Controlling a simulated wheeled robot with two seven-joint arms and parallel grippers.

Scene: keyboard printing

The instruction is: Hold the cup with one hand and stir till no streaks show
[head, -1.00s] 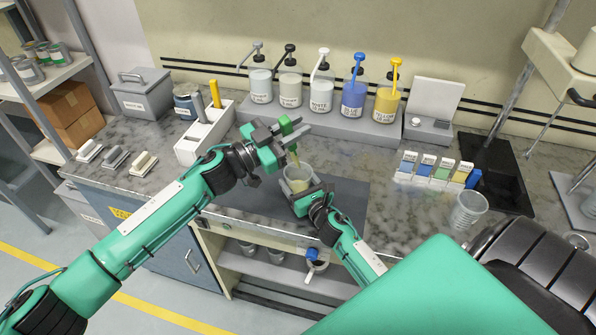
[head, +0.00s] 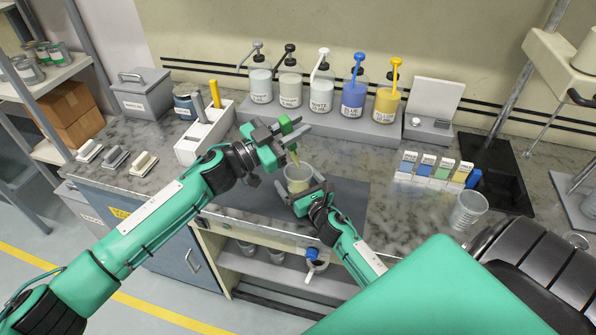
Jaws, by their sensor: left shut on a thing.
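A clear cup (head: 297,181) with pale yellow-green contents stands upright on the dark mat (head: 240,201) at the middle of the counter. My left gripper (head: 284,134) is above and behind the cup, shut on a stirrer with a green handle (head: 286,123). The stirrer's pale lower end (head: 295,158) reaches down into the cup. My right gripper (head: 307,195) is low at the front of the cup, with its fingers at either side. I cannot tell whether they press on it. Streaks in the contents are too small to make out.
Several pump bottles stand on a grey riser (head: 330,124) behind. A white holder (head: 205,135) is at left. Color cards (head: 436,170) and an empty clear cup (head: 468,210) are at right. The counter between mat and empty cup is clear.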

